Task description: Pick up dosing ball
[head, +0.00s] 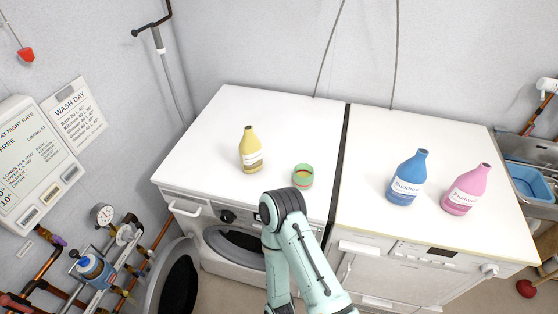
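The dosing ball appears to be a small green cup (303,176) with an orange inside, open at the top. It stands upright near the front edge of the white top of the left machine, right of the yellow bottle. A folded arm of mine rises from the bottom centre, its dark bend just below and left of the cup in the picture. I cannot tell which arm it is. Neither gripper shows, and nothing is seen touching the cup.
A yellow bottle (250,150) stands left of the cup. A blue bottle (407,178) and a pink bottle (466,189) stand on the right machine's top (440,140). The washing machine door (172,280) hangs open. A sink (530,150) is at far right.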

